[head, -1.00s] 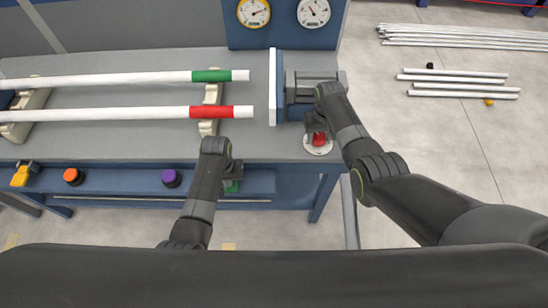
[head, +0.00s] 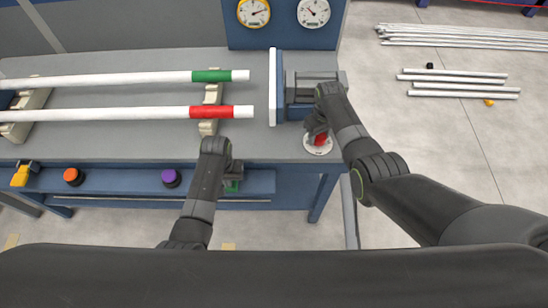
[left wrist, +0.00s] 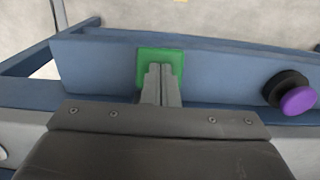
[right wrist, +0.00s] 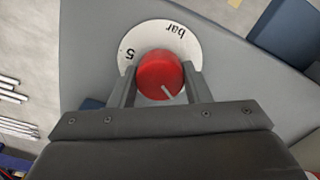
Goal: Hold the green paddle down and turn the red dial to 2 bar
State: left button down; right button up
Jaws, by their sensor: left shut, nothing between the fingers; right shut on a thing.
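The green paddle (left wrist: 144,61) is on the blue front rail below the bench edge; a bit of it shows in the head view (head: 232,187). My left gripper (left wrist: 160,70) is shut and empty, its fingertips over the paddle and seemingly against it. The red dial (right wrist: 160,74) sits on a round white scale plate (right wrist: 186,45) marked "5" and "bar". My right gripper (right wrist: 158,80) is shut on the dial, one finger on each side. A white mark on the dial points to the lower right in the right wrist view. Other scale numbers are hidden.
Two gauges, one yellow-rimmed (head: 253,12) and one white (head: 314,12), stand at the back. Pipes with green (head: 212,76) and red (head: 210,112) bands lie on supports. A purple knob (left wrist: 298,100) and an orange knob (head: 73,176) are on the rail.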

pick_arm(q)
jog(key=shift+w+a+r, duration=0.1)
jog(key=shift+w, duration=0.05)
pick_arm(e)
jog(key=shift+d, duration=0.25)
pick_arm(q)
jog(key=shift+r, duration=1.9)
pick_arm(e)
jog(key=shift+w, duration=0.1)
jog(key=o, duration=0.5)
pick_arm(q)
jog(key=shift+d+f, duration=0.1)
jog(key=shift+d, duration=0.1)
pick_arm(e)
jog(key=o, duration=0.4)
jog(key=shift+w+f, duration=0.1)
pick_arm(q)
jog(key=shift+a, duration=0.1)
pick_arm(e)
jog(key=shift+a, duration=0.2)
jog(key=shift+r, duration=2.05)
